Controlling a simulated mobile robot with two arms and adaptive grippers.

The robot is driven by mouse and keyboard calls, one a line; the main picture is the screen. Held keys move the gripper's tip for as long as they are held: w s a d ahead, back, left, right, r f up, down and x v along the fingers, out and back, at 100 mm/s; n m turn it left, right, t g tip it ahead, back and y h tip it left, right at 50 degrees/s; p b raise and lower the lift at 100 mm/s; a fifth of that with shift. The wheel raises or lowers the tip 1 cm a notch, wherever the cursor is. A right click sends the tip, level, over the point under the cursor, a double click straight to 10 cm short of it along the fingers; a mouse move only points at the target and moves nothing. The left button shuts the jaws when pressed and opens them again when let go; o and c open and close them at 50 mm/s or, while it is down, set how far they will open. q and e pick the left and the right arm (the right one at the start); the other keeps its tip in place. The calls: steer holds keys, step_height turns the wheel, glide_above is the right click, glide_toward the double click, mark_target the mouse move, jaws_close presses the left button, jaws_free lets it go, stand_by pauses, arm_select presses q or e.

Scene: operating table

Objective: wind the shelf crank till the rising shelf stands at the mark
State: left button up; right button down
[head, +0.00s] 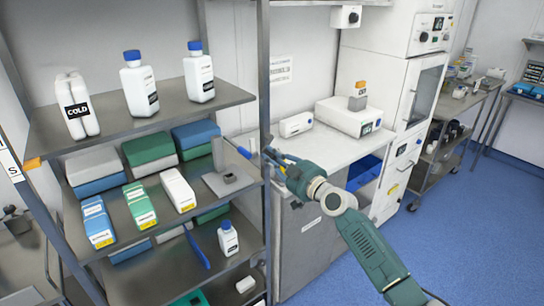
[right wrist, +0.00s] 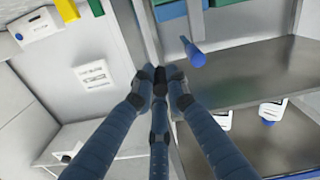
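A blue handle (head: 244,152), which looks like the crank's grip, shows beside the right front post of the rack. It also seems to show in the right wrist view (right wrist: 195,52). My right gripper (head: 267,152) is close by, right of the handle and apart from it. In the right wrist view its three fingers (right wrist: 160,76) are drawn together at the tips, with nothing seen between them. The upper shelf (head: 160,118) holds white bottles and a COLD pack. An orange tab (head: 33,163), perhaps the mark, is at the left post. I cannot tell which shelf rises. My left gripper is out of view.
The rack post (head: 264,90) stands right by my right gripper. The middle shelf (head: 150,232) holds several boxes and a grey block (head: 229,177). A counter (head: 338,150) with instruments is behind my right arm. Blue floor (head: 450,220) is clear at right.

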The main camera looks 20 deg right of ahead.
mark_target(271, 155)
steer(key=shift+a+r+m, duration=0.1)
steer(key=shift+r+m, duration=0.25)
steer(key=shift+m, duration=0.15)
steer(key=r+m+p, duration=0.1)
steer(key=m, duration=0.2)
steer(key=r+m+p, duration=0.1)
steer(key=r+m, duration=0.1)
steer(key=m, duration=0.2)
steer(key=a+r+m+p, duration=0.1)
steer(key=m, duration=0.2)
steer(key=shift+s+r+m+p, duration=0.2)
steer(key=shift+r+m+p, duration=0.1)
steer(key=shift+p, duration=0.1)
steer(key=shift+w+d+r+m+p, duration=0.15)
steer(key=shift+r+m+p, duration=0.15)
steer(key=shift+m, duration=0.65)
steer(key=shift+s+d+r+m+p, duration=0.1)
steer(key=shift+d+r+m+p, duration=0.2)
steer(key=shift+m, duration=0.65)
steer(key=shift+a+f, duration=0.1)
steer(key=shift+a, duration=0.05)
steer(key=c, duration=1.8)
jaws_free()
steer(key=shift+f, duration=0.1)
steer(key=shift+o, duration=0.3)
steer(key=shift+f, duration=0.15)
